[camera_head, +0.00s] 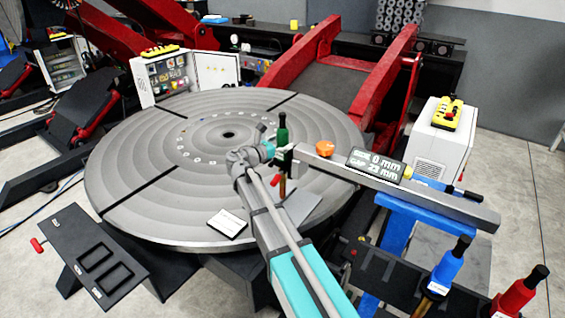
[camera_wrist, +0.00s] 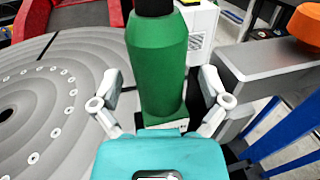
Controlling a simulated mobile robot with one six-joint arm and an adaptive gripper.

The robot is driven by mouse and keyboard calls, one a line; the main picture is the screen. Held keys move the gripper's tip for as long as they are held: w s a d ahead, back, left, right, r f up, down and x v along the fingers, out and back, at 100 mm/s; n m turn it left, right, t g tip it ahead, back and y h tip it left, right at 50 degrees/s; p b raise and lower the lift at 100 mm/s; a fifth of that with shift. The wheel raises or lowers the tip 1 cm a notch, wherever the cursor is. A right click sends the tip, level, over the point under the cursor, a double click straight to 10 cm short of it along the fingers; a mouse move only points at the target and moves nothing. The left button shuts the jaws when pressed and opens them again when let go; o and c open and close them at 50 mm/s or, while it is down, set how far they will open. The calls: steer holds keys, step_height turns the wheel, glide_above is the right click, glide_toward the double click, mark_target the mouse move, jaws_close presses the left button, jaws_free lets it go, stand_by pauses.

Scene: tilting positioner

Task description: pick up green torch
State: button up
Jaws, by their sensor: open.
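The green torch (camera_head: 282,131) stands upright near the right part of the round table, with a dark top. In the wrist view, the green torch (camera_wrist: 158,65) is in the middle, just beyond the teal gripper body. My gripper (camera_wrist: 160,98) is open, with one finger on each side of the torch and a visible gap on both sides. In the head view my gripper (camera_head: 268,153) is at the torch, and its fingers are too small to make out clearly. The lower end of the torch is partly hidden behind my gripper in the wrist view.
A grey bar (camera_head: 400,185) with an orange knob (camera_head: 324,148) and a display (camera_head: 376,164) extends right of the torch. A blue torch (camera_head: 450,265) and a red torch (camera_head: 518,295) stand at the lower right. The slotted round table (camera_head: 130,175) is largely clear.

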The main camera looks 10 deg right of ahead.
steer(key=c, duration=1.2)
steer(key=shift+c, duration=0.2)
steer(key=shift+r, duration=0.2)
step_height(320, 180, up, 18)
steer(key=p, duration=1.8)
steer(key=v, duration=1.8)
steer(key=shift+f, duration=0.4)
